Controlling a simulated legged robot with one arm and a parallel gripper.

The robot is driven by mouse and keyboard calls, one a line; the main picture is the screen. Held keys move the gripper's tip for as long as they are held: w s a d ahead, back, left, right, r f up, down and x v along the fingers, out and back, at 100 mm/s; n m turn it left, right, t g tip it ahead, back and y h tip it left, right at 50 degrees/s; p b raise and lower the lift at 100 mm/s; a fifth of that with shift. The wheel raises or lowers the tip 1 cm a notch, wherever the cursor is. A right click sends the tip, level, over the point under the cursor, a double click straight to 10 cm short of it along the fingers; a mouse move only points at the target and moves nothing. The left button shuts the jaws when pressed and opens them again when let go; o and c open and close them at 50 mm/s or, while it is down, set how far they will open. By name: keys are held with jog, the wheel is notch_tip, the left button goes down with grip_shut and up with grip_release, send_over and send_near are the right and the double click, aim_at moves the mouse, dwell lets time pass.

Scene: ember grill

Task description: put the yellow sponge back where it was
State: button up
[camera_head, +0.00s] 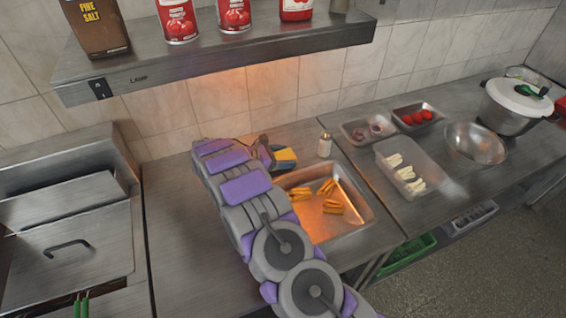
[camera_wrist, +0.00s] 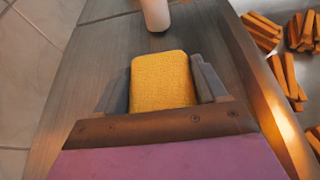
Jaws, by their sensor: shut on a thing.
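The yellow sponge (camera_wrist: 162,80) is held between the two grey fingers of my gripper (camera_wrist: 163,90) in the wrist view. In the head view the sponge (camera_head: 286,155) shows at the end of my gripper (camera_head: 280,157), near the wall and just behind the metal tray of fries. The counter lies under the sponge; I cannot tell whether the two touch. A white shaker (camera_head: 325,145) stands a little to the right of the sponge, and it also shows ahead of the sponge in the wrist view (camera_wrist: 156,14).
The metal tray (camera_head: 362,212) holds several fries, right of my gripper. Beyond it are a clear container of white pieces (camera_head: 421,165), two small trays, a metal bowl (camera_head: 475,144) and a lidded pot (camera_head: 511,108). A shelf (camera_head: 220,53) with cans overhangs the counter.

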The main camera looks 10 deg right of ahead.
jog(key=shift+a+f, duration=0.1)
jog(key=shift+f, duration=1.15)
jog(key=shift+f, duration=0.1)
jog(key=o, duration=1.1)
